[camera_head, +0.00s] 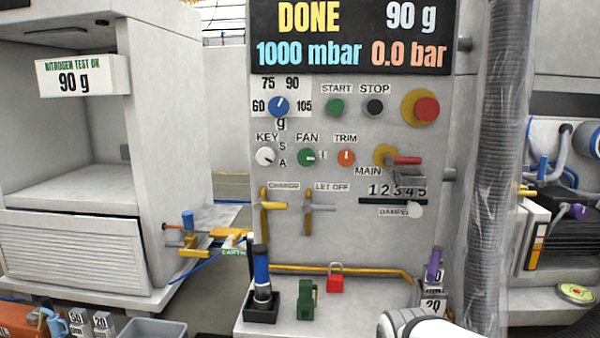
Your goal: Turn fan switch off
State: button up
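The fan switch (306,157) is a round green knob on the grey panel, under a label that reads FAN. Its light pointer mark appears to point right, toward a small white plate with an "I" mark (323,155). Nothing touches or covers the knob. My gripper is not in view. A white rounded part at the bottom edge, right of centre, looks like my arm, well below and right of the knob.
The white key knob (265,156) is left of the fan switch and the orange trim knob (346,157) right. The red-handled main valve (400,160) sticks out farther right. A ribbed hose (503,150) hangs at right.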

aim_at(306, 156)
jog(key=z, duration=2.25)
jog(key=k, duration=1.55)
jog(key=u, duration=1.5)
jog(key=i, duration=1)
jog(key=u, duration=0.1)
